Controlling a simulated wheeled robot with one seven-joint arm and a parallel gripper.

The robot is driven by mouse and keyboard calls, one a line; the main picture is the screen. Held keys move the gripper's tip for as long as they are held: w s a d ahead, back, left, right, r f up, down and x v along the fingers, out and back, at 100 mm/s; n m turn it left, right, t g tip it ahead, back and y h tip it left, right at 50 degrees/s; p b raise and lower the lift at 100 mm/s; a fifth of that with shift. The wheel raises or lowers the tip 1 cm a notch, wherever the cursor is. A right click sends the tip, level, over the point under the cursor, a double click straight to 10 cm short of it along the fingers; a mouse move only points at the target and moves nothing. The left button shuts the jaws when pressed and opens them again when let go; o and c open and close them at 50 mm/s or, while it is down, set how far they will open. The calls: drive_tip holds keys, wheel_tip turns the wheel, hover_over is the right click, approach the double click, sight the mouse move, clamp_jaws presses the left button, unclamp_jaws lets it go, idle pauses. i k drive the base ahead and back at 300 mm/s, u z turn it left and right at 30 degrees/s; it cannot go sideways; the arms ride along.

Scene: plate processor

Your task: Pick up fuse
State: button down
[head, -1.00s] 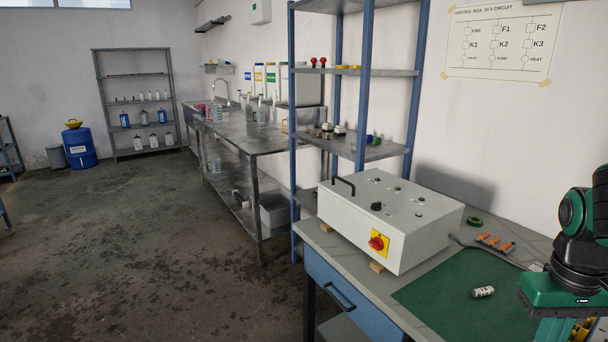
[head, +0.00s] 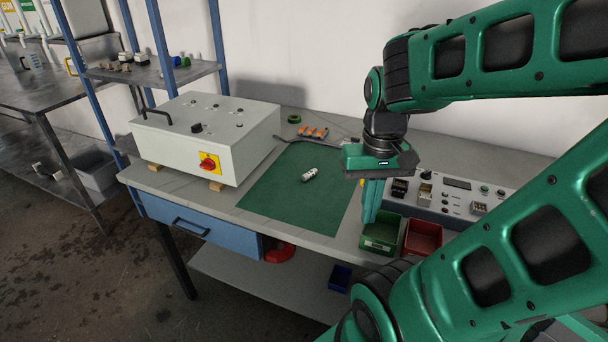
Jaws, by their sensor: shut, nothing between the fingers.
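The fuse (head: 310,174), a small white cylinder with dark marking, lies on its side on the green mat (head: 284,202) on the workbench. My gripper (head: 371,219) is to the right of the fuse, past the mat's right edge, pointing down near the green bin. Its fingers are teal, shut and empty. The gripper is apart from the fuse.
A grey control box (head: 208,137) with a red switch stands left of the mat. Orange-handled tools (head: 313,132) and green tape (head: 294,119) lie behind. A green bin (head: 381,233), a red bin (head: 422,238) and a panel with buttons (head: 452,197) are at the right.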

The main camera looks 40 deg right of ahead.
sight(314, 172)
drive_tip(key=k, duration=0.5)
drive_tip(key=u, duration=0.85)
drive_tip(key=i, duration=1.75)
drive_tip(key=z, duration=2.45)
